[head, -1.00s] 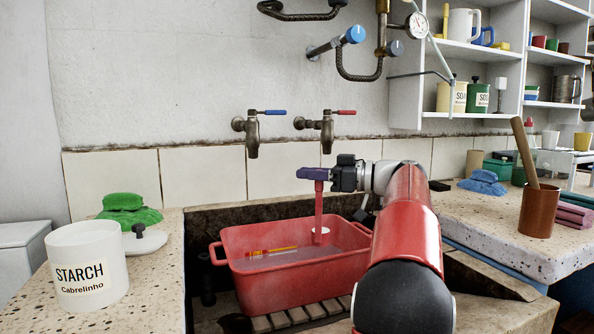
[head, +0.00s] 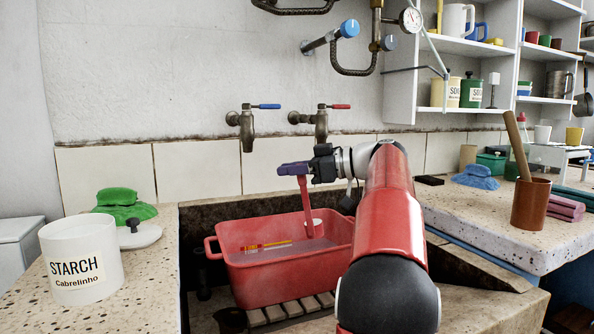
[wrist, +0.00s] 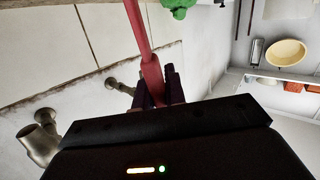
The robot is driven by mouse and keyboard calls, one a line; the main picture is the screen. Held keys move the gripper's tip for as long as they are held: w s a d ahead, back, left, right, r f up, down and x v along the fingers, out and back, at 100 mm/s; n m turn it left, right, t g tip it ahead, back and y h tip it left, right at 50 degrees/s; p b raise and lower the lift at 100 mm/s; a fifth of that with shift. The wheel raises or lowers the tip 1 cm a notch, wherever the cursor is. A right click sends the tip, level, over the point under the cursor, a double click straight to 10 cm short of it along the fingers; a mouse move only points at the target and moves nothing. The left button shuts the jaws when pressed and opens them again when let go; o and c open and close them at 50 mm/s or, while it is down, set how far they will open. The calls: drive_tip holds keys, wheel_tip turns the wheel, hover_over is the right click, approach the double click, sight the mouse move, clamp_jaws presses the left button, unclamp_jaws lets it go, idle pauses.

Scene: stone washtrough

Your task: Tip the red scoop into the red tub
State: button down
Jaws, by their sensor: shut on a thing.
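The red tub (head: 275,285) stands in the stone trough and holds a dull pinkish liquid. My gripper (head: 293,168) is above the tub's back edge, its purple fingers shut on the upper end of the red scoop (head: 304,197). The scoop's handle hangs down, leaning slightly, with its lower end inside the tub outline. A pale round patch (head: 315,228) shows at that lower end; I cannot tell whether it is the scoop's contents. In the wrist view the scoop's red handle (wrist: 150,75) runs from between the fingers; its bowl is not clear there.
A thin red and yellow item (head: 268,245) lies in the tub. The tub rests on wooden slats (head: 290,308). A white STARCH pot (head: 82,265) stands on the left counter. Two taps (head: 247,130) are on the wall behind. A brown pot (head: 531,205) stands right.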

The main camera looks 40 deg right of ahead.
idle(0.3)
drive_tip(key=shift+w+a+f+n+g+h, duration=0.25)
drive_tip(key=shift+w+a+g+h, duration=0.1)
drive_tip(key=shift+a, duration=0.3)
drive_tip(key=shift+w+a+f+n+g+h, duration=0.15)
drive_tip(key=shift+w+a+f+g+h, duration=0.15)
drive_tip(key=shift+a, duration=0.35)
drive_tip(key=shift+a, duration=0.1)
drive_tip(key=shift+w+a+f+n+g+h+b, duration=0.2)
drive_tip(key=shift+w+a+f+g+h, duration=0.2)
drive_tip(key=shift+a, duration=0.2)
drive_tip(key=shift+w+a+f+n+g+h+b, duration=0.1)
drive_tip(key=shift+w+a+f+g+h+b, duration=0.2)
drive_tip(key=shift+a, duration=0.25)
drive_tip(key=shift+w+a+f+n+g+h, duration=0.15)
drive_tip(key=shift+w+a+f+g+h, duration=0.15)
drive_tip(key=shift+a+f+h, duration=0.25)
drive_tip(key=shift+w+a+f+n+g+h, duration=0.2)
drive_tip(key=shift+a+f+g+h, duration=0.15)
drive_tip(key=shift+a, duration=0.25)
